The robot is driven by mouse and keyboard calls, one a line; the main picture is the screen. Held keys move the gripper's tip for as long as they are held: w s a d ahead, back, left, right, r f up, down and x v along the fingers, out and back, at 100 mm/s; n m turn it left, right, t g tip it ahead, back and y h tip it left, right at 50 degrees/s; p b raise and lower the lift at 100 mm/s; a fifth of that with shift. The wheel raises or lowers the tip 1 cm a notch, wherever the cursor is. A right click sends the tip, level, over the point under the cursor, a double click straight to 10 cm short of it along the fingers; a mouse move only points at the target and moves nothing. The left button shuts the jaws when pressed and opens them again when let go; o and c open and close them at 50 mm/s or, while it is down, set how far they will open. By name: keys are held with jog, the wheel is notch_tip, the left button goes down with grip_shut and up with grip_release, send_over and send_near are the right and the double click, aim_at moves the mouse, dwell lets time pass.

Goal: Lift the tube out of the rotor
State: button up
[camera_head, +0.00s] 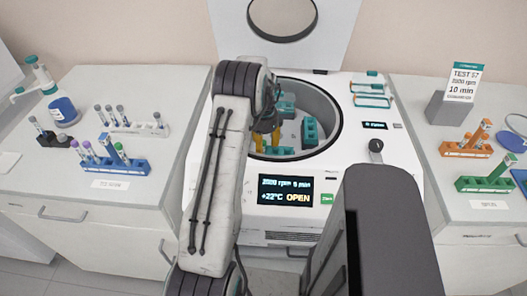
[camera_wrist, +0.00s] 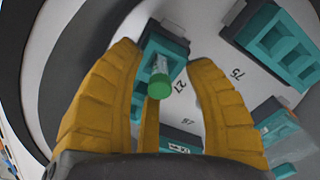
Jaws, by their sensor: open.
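In the wrist view a tube with a green cap (camera_wrist: 158,90) and a clear body sits in a teal rotor bucket (camera_wrist: 165,45). My gripper (camera_wrist: 163,58) has its yellow fingers spread around the tube, with gaps to both sides. No finger clearly touches it. In the head view my gripper (camera_head: 266,140) reaches down into the open centrifuge bowl. The rotor's teal buckets (camera_head: 310,131) show beside it. The tube is hidden there behind my arm and gripper.
The centrifuge lid (camera_head: 283,50) stands open; the screen (camera_head: 285,190) reads OPEN. The bowl wall (camera_head: 330,105) surrounds the gripper closely. Tube racks stand left, including a blue one (camera_head: 130,166), and right, orange (camera_head: 465,149) and green (camera_head: 485,184). Spare teal-edged parts (camera_head: 372,100) lie on the centrifuge top.

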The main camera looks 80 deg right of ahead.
jog(key=shift+c, duration=0.3)
grip_shut()
dwell(0.3)
